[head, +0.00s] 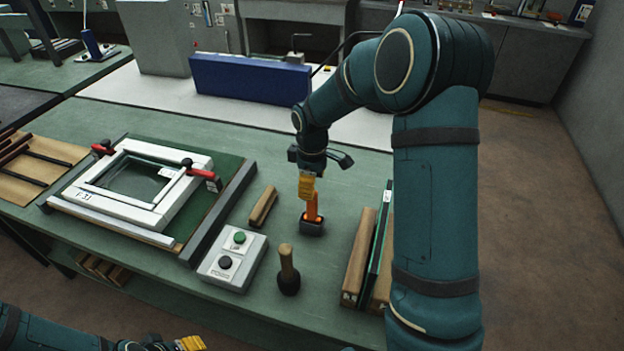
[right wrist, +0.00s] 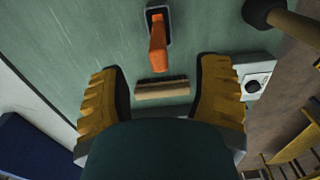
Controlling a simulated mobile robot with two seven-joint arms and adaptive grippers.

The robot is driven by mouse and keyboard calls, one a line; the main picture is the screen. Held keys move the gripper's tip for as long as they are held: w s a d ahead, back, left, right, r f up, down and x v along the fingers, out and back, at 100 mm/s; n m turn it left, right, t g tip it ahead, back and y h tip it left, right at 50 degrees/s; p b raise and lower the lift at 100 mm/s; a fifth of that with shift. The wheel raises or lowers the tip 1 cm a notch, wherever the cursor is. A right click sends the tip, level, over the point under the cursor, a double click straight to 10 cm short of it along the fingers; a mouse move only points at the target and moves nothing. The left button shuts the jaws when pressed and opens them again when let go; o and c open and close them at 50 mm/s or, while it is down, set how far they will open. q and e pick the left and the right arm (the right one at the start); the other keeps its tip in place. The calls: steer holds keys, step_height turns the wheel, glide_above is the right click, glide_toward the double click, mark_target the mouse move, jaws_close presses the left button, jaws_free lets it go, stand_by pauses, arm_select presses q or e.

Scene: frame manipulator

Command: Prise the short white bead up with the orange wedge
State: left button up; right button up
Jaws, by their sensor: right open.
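The orange wedge (head: 312,207) stands upright in a small dark holder (head: 312,226) on the green bench. It also shows in the right wrist view (right wrist: 157,48), ahead of the fingertips. My right gripper (head: 307,190) is open above the wedge, pointing down, its yellow fingers apart with nothing held between them. The white window frame (head: 98,205) lies on a board at the left, with red-handled clamps on two sides. White strips line its pane; I cannot tell which is the short bead. My left gripper (head: 190,343) shows only partly at the bottom edge; its opening is unclear.
A wooden block (head: 263,206) lies left of the holder. A button box (head: 233,260) and a dark-headed mallet (head: 288,270) stand nearer the front. A rack with wooden sides (head: 360,258) holds a panel at the right. A blue box (head: 250,80) stands behind.

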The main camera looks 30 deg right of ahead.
mark_target(312, 204)
step_height(312, 204, down, 7)
steer(key=b, duration=0.4)
steer(key=shift+w+r, duration=0.1)
steer(key=shift+r, duration=0.1)
steer(key=shift+f+b, duration=0.65)
steer(key=shift+f, duration=0.15)
arm_select(q)
step_height(312, 204, down, 6)
steer(key=shift+s+d, duration=0.25)
steer(key=shift+s, duration=0.05)
arm_select(e)
jaws_close()
arm_select(q)
steer(key=shift+r+p, duration=2.55)
steer(key=shift+p, duration=0.05)
arm_select(e)
steer(key=shift+r, duration=3.6)
